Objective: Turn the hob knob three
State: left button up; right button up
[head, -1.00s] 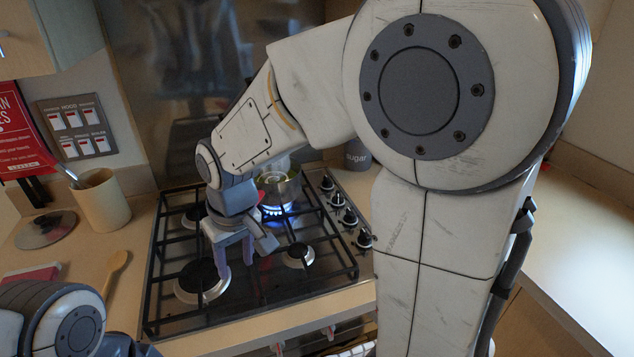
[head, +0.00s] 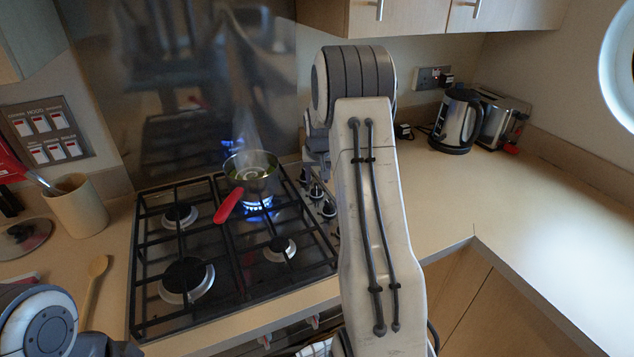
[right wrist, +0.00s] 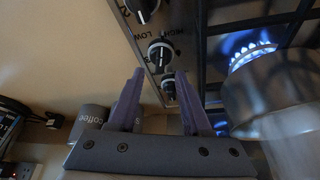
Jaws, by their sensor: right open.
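The hob's knobs run in a row down its right side, partly hidden by my right arm in the head view. One black knob (head: 316,190) shows left of the arm. In the right wrist view, a knob with a white pointer line (right wrist: 160,55) and a smaller-looking one (right wrist: 168,88) lie ahead of and between my fingers. Another knob (right wrist: 142,12) is at the top edge, near a "2" mark. My right gripper (right wrist: 160,85) is open and empty, apart from the knobs. Only part of my left arm shows.
A steaming pan with a red handle (head: 229,205) sits over a lit blue burner (head: 258,203), close beside the gripper. Black pan supports (head: 237,270) cover the hob (head: 140,270). Coffee canister (right wrist: 92,115) stands near my fingers. The right worktop (head: 520,210) is largely clear.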

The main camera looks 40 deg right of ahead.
aim_at(317, 186)
jog(key=shift+p+x, duration=0.3)
jog(key=shift+x, duration=1.8)
